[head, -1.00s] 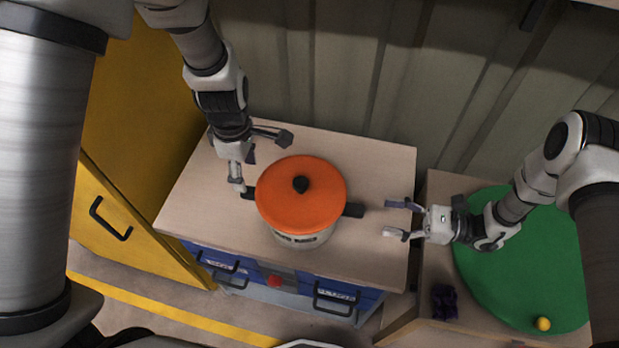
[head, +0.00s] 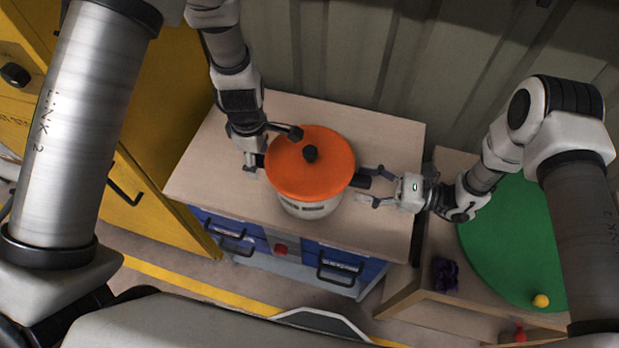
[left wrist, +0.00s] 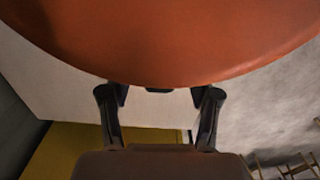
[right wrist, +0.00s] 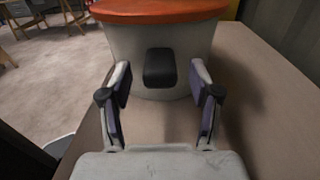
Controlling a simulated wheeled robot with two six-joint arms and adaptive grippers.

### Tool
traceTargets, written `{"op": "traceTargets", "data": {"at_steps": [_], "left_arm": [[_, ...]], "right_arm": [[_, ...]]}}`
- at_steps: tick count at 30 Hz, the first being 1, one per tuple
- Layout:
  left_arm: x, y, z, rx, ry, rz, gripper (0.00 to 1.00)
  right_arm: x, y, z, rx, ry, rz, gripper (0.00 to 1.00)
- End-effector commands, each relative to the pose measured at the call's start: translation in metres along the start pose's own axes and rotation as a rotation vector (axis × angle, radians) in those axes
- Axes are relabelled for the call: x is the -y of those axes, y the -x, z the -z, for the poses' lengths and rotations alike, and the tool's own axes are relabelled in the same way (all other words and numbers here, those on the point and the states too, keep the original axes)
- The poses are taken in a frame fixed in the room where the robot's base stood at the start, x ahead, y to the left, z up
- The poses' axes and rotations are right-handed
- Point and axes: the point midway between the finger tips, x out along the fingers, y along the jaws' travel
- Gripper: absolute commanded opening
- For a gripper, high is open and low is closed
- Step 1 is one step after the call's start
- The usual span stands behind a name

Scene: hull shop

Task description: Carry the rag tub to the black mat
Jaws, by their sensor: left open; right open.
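The rag tub (head: 309,207) is a pale round tub with an orange lid (head: 325,175) and a black knob, standing upright on the wooden top of a cabinet. It has a black handle on each side. My left gripper (head: 272,149) is open at the tub's left side; in the left wrist view the orange lid (left wrist: 170,45) hides most of that handle. My right gripper (head: 371,186) is open, its fingers either side of the right handle; in the right wrist view the handle (right wrist: 159,68) sits between and just beyond the fingertips. I see no black mat.
The tub's cabinet (head: 390,140) has blue drawers with black handles. To the right, a lower wooden surface holds a round green mat (head: 500,235), a yellow ball (head: 541,300) and a dark purple item (head: 445,274). A yellow cabinet (head: 150,190) stands left.

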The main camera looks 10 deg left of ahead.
Motion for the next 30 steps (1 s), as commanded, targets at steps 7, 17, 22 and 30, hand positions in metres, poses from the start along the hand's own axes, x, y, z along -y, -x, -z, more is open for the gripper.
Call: {"op": "traceTargets", "data": {"at_steps": [7, 17, 22, 30], "left_arm": [[0.000, -0.002, 0.000, 0.000, 0.000, 0.000, 0.62], [0.000, -0.002, 0.000, 0.000, 0.000, 0.001, 0.00], [0.000, -0.001, 0.000, 0.000, 0.000, 0.000, 0.00], [0.000, 0.015, 0.000, 0.000, 0.000, 0.000, 0.00]], "right_arm": [[0.000, -0.002, 0.000, 0.000, 0.000, 0.001, 0.62], [0.000, -0.002, 0.000, 0.000, 0.000, 0.000, 0.00], [0.000, -0.002, -0.001, 0.001, 0.001, 0.000, 0.00], [0.001, -0.002, -0.017, 0.001, 0.002, 0.000, 0.00]]}}
